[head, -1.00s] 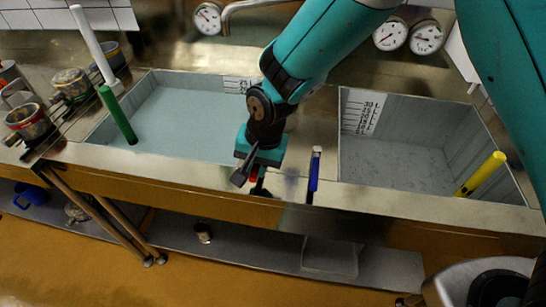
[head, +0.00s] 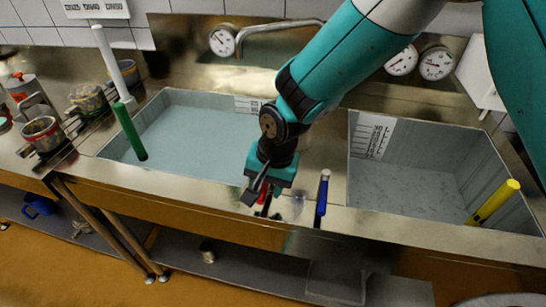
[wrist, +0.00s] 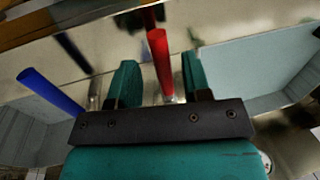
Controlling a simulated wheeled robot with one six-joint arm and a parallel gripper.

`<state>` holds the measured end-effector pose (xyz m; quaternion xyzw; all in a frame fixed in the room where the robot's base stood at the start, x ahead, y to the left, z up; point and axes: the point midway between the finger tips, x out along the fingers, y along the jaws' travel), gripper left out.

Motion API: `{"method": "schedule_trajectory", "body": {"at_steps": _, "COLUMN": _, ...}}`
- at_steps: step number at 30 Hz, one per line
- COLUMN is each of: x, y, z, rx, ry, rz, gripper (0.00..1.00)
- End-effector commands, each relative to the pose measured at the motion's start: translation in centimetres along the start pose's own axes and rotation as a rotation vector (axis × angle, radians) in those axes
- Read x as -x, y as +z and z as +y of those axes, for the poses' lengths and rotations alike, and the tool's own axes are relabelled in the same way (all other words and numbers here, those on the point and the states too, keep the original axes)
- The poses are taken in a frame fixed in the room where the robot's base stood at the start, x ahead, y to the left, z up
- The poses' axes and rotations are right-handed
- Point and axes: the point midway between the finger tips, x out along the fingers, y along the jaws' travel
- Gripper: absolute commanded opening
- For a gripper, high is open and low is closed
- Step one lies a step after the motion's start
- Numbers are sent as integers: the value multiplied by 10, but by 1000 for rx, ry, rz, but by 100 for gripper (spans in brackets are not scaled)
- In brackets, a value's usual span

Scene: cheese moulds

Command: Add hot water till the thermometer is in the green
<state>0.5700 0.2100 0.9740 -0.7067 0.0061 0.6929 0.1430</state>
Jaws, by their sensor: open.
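A red lever (wrist: 158,55) stands between the two open fingers of my gripper (wrist: 160,82) in the wrist view, with a gap on each side. In the head view my gripper (head: 262,194) is over the ledge between the two vats and mostly hides the red lever. A blue lever (head: 322,194) stands just right of it and also shows in the wrist view (wrist: 50,90). The left vat holds pale bluish water (head: 195,140). A round dial (head: 222,41) hangs behind it, and two more dials (head: 401,60) (head: 437,64) hang at right. Their colour zones are too small to read.
A spout (head: 275,28) reaches out beside the left dial. A yellow handle (head: 492,203) leans in the right vat (head: 415,190). Pots and tins (head: 42,133) stand at left.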

Motion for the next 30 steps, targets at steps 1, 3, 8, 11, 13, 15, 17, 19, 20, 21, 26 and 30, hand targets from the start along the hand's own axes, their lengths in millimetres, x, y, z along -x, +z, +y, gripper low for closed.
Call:
{"method": "schedule_trajectory", "body": {"at_steps": 1, "x": 8, "y": -1, "z": -1, "rx": 0, "ry": -5, "rz": 4, "gripper": 44}}
{"method": "schedule_trajectory", "body": {"at_steps": 3, "x": 22, "y": -1, "z": 0, "rx": -1, "ry": -6, "rz": 5, "gripper": 44}}
{"method": "schedule_trajectory", "body": {"at_steps": 8, "x": 64, "y": -1, "z": 0, "rx": -1, "ry": -7, "rz": 6, "gripper": 44}}
{"method": "schedule_trajectory", "body": {"at_steps": 11, "x": 90, "y": -1, "z": 0, "rx": 0, "ry": -6, "rz": 5, "gripper": 44}}
{"method": "schedule_trajectory", "body": {"at_steps": 13, "x": 107, "y": -1, "z": 0, "rx": 0, "ry": -6, "rz": 5, "gripper": 44}}
{"method": "schedule_trajectory", "body": {"at_steps": 15, "x": 123, "y": -1, "z": 0, "rx": -1, "ry": -6, "rz": 4, "gripper": 44}}
{"method": "schedule_trajectory", "body": {"at_steps": 17, "x": 134, "y": -1, "z": 1, "rx": -1, "ry": -4, "rz": 4, "gripper": 44}}
{"method": "schedule_trajectory", "body": {"at_steps": 19, "x": 145, "y": 0, "z": 1, "rx": 0, "ry": -3, "rz": 2, "gripper": 44}}
{"method": "schedule_trajectory", "body": {"at_steps": 20, "x": 149, "y": 0, "z": 0, "rx": 0, "ry": -3, "rz": 3, "gripper": 44}}
{"method": "schedule_trajectory", "body": {"at_steps": 21, "x": 154, "y": 0, "z": 0, "rx": 0, "ry": -3, "rz": 2, "gripper": 44}}
{"method": "schedule_trajectory", "body": {"at_steps": 26, "x": 163, "y": 0, "z": 1, "rx": 1, "ry": -1, "rz": 0, "gripper": 44}}
{"method": "schedule_trajectory", "body": {"at_steps": 30, "x": 164, "y": 0, "z": 1, "rx": 1, "ry": -1, "rz": 0, "gripper": 44}}
